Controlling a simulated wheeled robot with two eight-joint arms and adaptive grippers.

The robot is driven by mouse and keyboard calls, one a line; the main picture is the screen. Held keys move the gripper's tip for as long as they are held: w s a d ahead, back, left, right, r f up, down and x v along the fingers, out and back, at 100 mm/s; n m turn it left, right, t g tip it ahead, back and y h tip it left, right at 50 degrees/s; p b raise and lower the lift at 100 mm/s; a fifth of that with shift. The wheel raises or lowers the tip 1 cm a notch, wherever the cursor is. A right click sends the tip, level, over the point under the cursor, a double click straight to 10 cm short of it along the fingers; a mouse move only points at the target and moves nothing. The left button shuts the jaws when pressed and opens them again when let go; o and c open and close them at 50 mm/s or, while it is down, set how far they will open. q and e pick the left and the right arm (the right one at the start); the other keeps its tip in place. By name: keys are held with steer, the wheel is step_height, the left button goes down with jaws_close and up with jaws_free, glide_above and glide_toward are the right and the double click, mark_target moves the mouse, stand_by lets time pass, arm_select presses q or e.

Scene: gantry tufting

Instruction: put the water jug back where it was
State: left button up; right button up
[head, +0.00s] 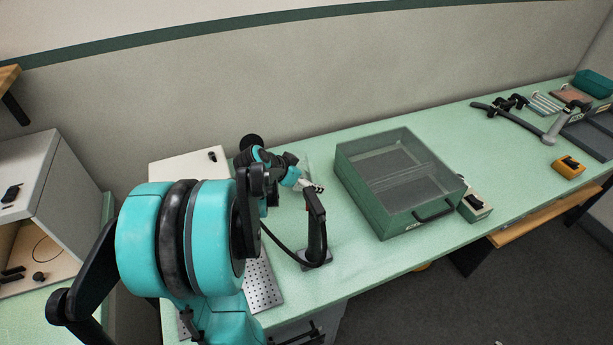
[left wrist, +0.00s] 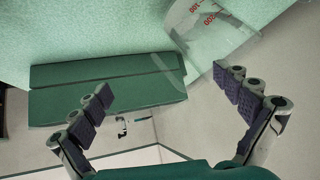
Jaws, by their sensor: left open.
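The water jug (left wrist: 215,28) is a clear vessel with red volume marks, seen at the top of the left wrist view and tilted in that picture. It lies beyond the fingertips and partly runs out of frame. In the head view I cannot make out its outline with certainty; my arm is near that spot. My left gripper (left wrist: 168,92) is open, its two padded fingers spread wide with nothing between them. In the head view the left gripper (head: 312,186) is over the green table, left of the green bin, and looks small and partly hidden.
A green open bin (head: 425,213) with a handle stands on the green table (head: 520,165). A black stand (head: 316,235) with a cable stands close to my left gripper. A small box (head: 477,205) sits right of the bin. Tools (head: 510,105) lie farther right, with clear table between.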

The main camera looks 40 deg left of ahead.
arm_select(q)
steer(key=v, duration=1.2)
stand_by(0.3)
